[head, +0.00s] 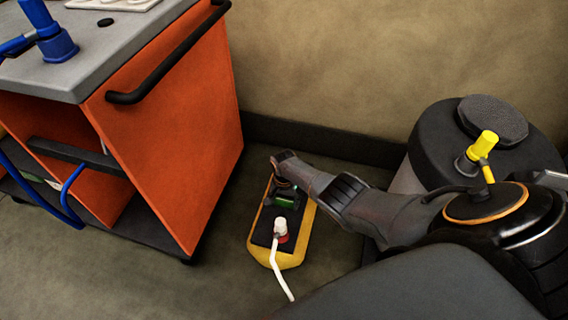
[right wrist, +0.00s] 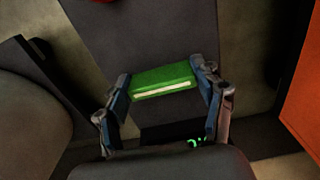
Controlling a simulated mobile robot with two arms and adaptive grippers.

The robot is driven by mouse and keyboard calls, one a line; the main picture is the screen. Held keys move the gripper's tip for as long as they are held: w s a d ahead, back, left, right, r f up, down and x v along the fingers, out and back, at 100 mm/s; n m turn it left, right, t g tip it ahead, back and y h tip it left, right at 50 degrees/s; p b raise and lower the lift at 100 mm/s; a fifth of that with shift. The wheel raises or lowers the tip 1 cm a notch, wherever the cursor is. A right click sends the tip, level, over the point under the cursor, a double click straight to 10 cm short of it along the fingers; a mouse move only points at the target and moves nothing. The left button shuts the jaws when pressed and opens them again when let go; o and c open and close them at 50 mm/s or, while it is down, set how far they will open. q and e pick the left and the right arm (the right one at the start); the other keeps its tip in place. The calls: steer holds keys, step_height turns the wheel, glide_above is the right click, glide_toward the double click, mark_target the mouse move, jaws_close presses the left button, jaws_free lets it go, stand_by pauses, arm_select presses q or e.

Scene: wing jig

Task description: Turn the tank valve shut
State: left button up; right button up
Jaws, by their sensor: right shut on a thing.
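A green bar-shaped handle (head: 284,202) with a pale stripe sits on a low black-and-yellow unit (head: 290,258) on the floor. My right gripper (head: 284,188) comes in from the right over this unit. In the right wrist view its fingers (right wrist: 163,88) are shut on the two ends of the green handle (right wrist: 165,80), which lies slightly tilted in the picture. I cannot tell how far the handle is turned. A white fitting with a red base (head: 280,229) and a white hose (head: 280,268) is at the unit's near end. My left gripper is not in view.
An orange cart (head: 185,120) with a grey top stands close on the left, with a blue tool (head: 56,40) and blue hose (head: 68,195). A dark drum (head: 432,140) with a yellow-capped fitting (head: 484,144) stands right. The wall (head: 340,60) is behind.

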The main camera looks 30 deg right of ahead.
mark_target(284, 201)
stand_by(0.4)
steer(key=o, duration=1.2)
steer(key=shift+c, duration=0.2)
steer(key=shift+r, duration=0.1)
step_height(284, 201, up, 12)
